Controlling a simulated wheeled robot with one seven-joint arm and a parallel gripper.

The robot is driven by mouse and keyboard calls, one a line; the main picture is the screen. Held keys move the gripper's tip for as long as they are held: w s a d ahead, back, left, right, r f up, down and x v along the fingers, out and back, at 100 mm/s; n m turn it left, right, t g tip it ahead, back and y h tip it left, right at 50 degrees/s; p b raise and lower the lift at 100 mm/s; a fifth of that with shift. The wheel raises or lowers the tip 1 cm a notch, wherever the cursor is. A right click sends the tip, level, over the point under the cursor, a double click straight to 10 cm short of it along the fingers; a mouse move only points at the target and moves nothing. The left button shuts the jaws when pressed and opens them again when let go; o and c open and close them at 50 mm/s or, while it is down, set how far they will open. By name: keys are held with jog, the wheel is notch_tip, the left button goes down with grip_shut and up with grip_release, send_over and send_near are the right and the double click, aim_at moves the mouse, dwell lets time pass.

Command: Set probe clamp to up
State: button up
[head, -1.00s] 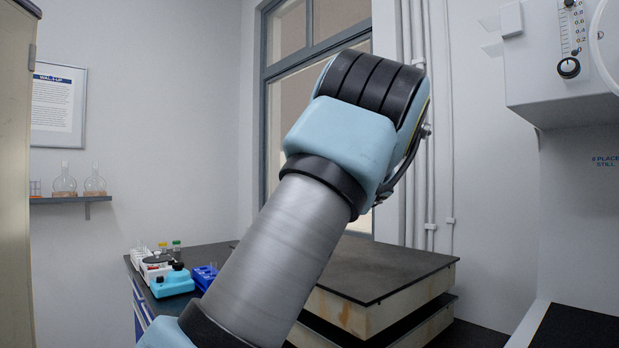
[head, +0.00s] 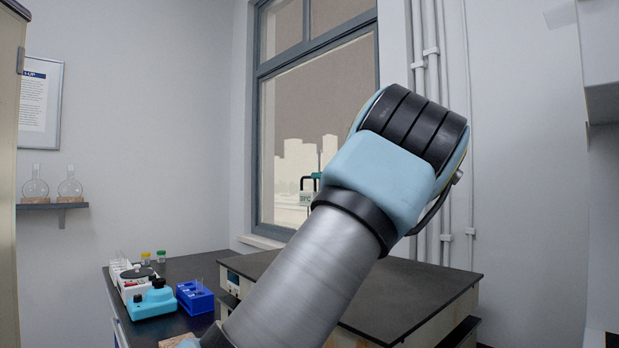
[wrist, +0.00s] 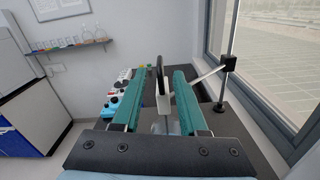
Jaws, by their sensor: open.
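My gripper (wrist: 156,78) is open in the wrist view, with its two teal fingers apart. Between the fingers in the picture is a black-and-white probe part (wrist: 163,100), standing roughly upright; I cannot tell whether it touches either finger. A pale arm (wrist: 208,76) runs from behind the right finger to a black clamp block (wrist: 228,62) on a thin vertical rod (wrist: 233,30).
A dark bench (head: 415,285) lies below. At its left are a light-blue device (head: 152,300), a blue tube rack (head: 194,297) and small capped bottles. A window (head: 285,110) stands behind, close on the right in the wrist view. A shelf (head: 52,206) holds flasks.

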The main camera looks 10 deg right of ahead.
jog(key=p+x, duration=0.1)
jog(key=x, duration=0.5)
jog(key=shift+w, duration=0.15)
grip_shut()
dwell(1.3)
